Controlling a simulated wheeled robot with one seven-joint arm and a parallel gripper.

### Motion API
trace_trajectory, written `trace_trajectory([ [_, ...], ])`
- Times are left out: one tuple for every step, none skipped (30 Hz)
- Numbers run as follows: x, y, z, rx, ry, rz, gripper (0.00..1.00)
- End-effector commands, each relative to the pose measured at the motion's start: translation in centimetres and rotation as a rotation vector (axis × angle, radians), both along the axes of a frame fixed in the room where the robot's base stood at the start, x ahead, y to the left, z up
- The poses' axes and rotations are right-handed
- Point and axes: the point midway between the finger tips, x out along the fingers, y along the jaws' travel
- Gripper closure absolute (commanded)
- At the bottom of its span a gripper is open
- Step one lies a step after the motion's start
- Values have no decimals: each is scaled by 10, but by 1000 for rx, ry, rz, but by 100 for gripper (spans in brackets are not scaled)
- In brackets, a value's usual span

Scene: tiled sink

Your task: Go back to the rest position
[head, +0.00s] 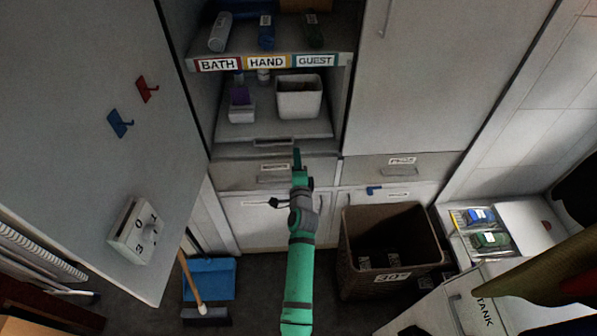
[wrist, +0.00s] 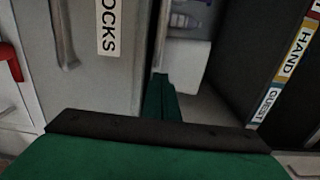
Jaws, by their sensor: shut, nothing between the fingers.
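My green arm rises from the bottom middle of the head view, and my gripper (head: 297,160) is at its top end. The gripper is in front of the drawer fronts below the open cabinet shelf. In the wrist view my gripper's green fingers (wrist: 161,95) are together with nothing between them. I cannot tell whether the fingertips touch anything.
An open cabinet (head: 270,62) has labelled shelves holding a white bin (head: 299,97). A cabinet door (head: 95,120) with hooks stands open at left. A brown basket (head: 390,285) stands right of my arm. A broom and blue dustpan (head: 209,279) lie left.

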Motion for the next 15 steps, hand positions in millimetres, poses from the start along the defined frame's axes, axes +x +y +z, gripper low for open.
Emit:
trace_trajectory([
  [-11,-6,-1,-1,1,-6,100],
  [-16,-9,-1,-1,1,-9,100],
  [-23,-11,-1,-1,0,-11,100],
  [-28,-12,-1,-1,1,-12,100],
  [-33,-13,-1,-2,0,-12,100],
  [-39,-13,-1,-1,1,-11,100],
  [-43,-12,0,0,0,-10,100],
  [-47,-12,-1,-1,0,-9,100],
  [-51,-12,-1,-2,1,-8,100],
  [-54,-12,-1,-1,0,-8,100],
  [-57,-12,0,-1,0,-7,100],
  [-60,-12,-1,0,0,-7,100],
  [-62,-11,-1,0,0,-6,100],
  [-63,-11,-1,0,0,-5,100],
  [-65,-11,0,0,0,-5,100],
])
